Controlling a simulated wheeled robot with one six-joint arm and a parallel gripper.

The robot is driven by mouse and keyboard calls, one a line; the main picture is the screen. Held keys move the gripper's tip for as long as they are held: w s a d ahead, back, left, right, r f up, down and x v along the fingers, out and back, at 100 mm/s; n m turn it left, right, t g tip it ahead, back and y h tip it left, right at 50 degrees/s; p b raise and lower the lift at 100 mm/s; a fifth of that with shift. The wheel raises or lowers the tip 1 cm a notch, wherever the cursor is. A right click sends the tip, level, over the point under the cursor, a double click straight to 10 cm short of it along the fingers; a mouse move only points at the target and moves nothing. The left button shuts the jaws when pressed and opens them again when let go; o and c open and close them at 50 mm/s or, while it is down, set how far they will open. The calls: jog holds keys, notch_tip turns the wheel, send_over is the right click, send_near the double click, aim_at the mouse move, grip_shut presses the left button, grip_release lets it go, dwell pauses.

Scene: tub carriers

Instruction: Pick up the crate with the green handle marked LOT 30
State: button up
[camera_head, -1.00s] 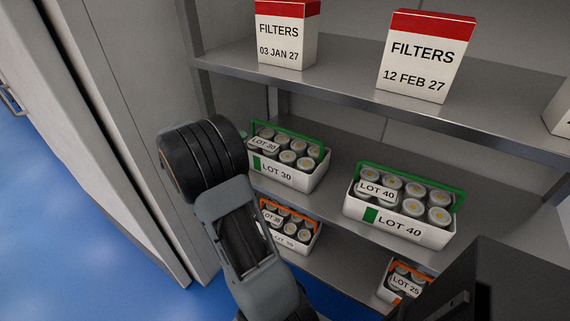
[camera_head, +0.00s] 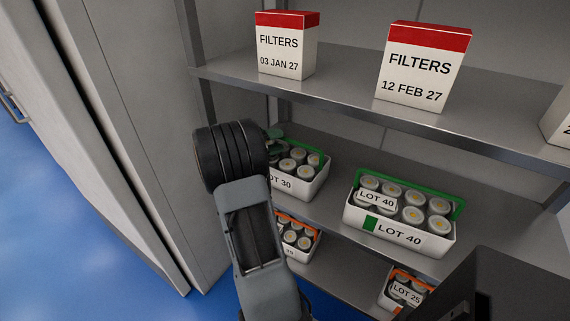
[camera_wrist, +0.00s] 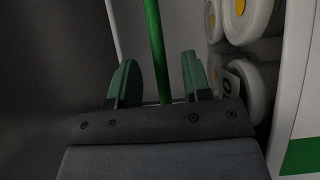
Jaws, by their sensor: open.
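The LOT 30 crate (camera_head: 312,187) is white with a green handle (camera_head: 314,159) and holds several grey cans. It sits on the middle shelf in the head view, its left part and part of its label hidden by my arm. My gripper (camera_head: 274,142) is at the crate's left side, mostly hidden behind my wrist. In the wrist view my gripper (camera_wrist: 160,78) is open, with one green finger on each side of the green handle bar (camera_wrist: 156,40). The crate's white wall (camera_wrist: 296,85) and cans show at the right.
A LOT 40 crate (camera_head: 407,237), also green-handled, stands to the right on the same shelf. Orange-handled crates, one (camera_head: 300,250) and LOT 25 (camera_head: 386,300), are below. Filter boxes (camera_head: 285,55) (camera_head: 420,75) stand on the shelf above, whose front edge (camera_head: 350,113) overhangs.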

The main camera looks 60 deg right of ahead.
aim_at(285, 139)
jog(key=shift+x, duration=1.5)
jog(key=shift+c, duration=0.3)
grip_shut()
jog(key=shift+r, duration=0.15)
